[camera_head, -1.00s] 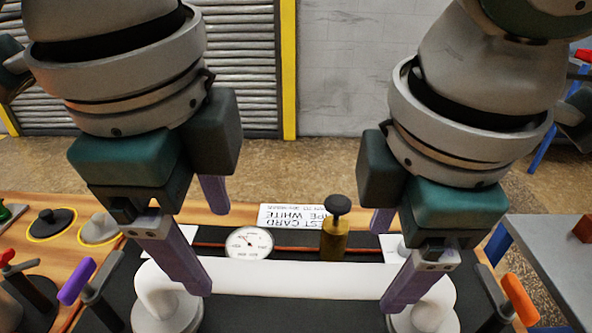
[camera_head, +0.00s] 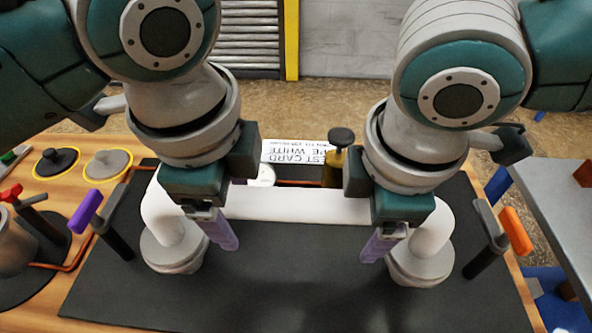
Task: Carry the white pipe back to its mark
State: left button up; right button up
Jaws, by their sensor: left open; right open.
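The white pipe (camera_head: 295,205) is a level bar with bent ends going down into grey round flanges, at the left (camera_head: 173,252) and the right (camera_head: 420,262). It stands over a black mat (camera_head: 290,290). My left gripper (camera_head: 220,228) is open at the bar's left part, and my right gripper (camera_head: 382,238) is open at its right part. One purple finger of each shows on the near side of the bar; the far fingers are mostly hidden. I cannot tell whether the fingers touch the pipe. I cannot make out the pipe's mark.
The mat in front is clear.

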pick_arm(q)
grip_shut()
pick_arm(e)
grip_shut()
pick_arm(q)
jog(key=shift+r, duration=0.1)
pick_arm(e)
jog(key=shift+r, duration=0.1)
dwell(0.8)
